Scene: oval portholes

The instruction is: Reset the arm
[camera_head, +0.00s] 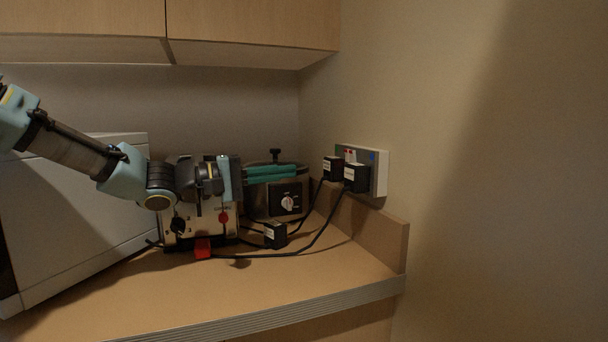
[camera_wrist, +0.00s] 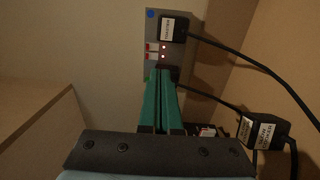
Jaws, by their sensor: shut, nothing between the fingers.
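My gripper (camera_head: 296,171) is shut and empty, its green fingers side by side and pointing right. In the head view it is above the counter, in front of a grey appliance with a dial (camera_head: 289,202), and its tips are left of the wall socket panel. In the wrist view the gripper (camera_wrist: 161,74) points at the socket panel (camera_wrist: 154,88), its tips overlapping the panel's lower part. I cannot tell whether they touch the lower plug, which is partly hidden.
Two black plugs (camera_head: 333,169) (camera_head: 356,178) sit in the panel (camera_head: 380,174), with cables hanging to the counter. A third black plug (camera_head: 275,235) lies on the counter (camera_head: 300,275). A cream appliance with a red lever (camera_head: 203,248) stands below my wrist. Wooden cupboards (camera_head: 250,25) hang above.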

